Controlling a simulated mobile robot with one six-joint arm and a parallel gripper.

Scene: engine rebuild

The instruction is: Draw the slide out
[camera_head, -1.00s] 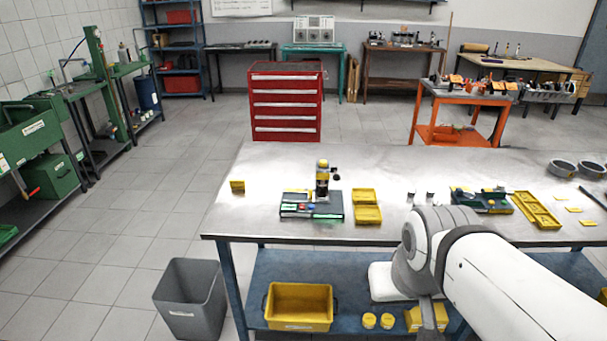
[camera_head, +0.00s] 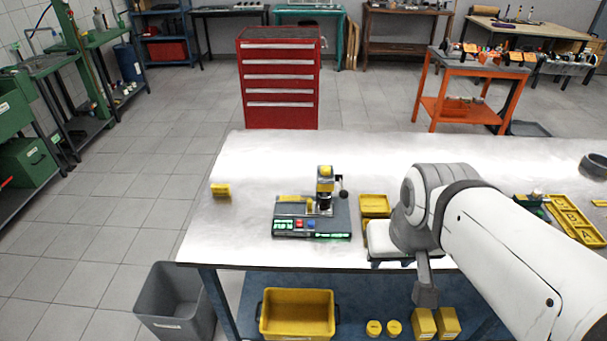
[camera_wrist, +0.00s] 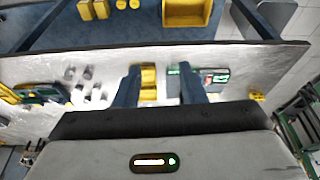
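On the bench stands a dark-based device (camera_head: 285,229) with green readouts, red and blue buttons and a yellow-topped black column (camera_head: 325,188) with a dark knob at its right. I cannot single out a slide on it at this size. The device also shows in the wrist view (camera_wrist: 215,78), partly hidden behind one finger. My gripper (camera_wrist: 160,88) is open, its two dark blue fingers apart with nothing held between them. Yellow bins show beyond the gap. In the head view my arm's end is right of the device and the fingers cannot be made out clearly.
Yellow bins (camera_head: 374,203) stand just right of the device, partly behind my arm. A small yellow block (camera_head: 220,190) lies to its left. The steel bench top (camera_head: 260,160) is clear behind it. A yellow tub (camera_head: 297,312) sits on the lower shelf.

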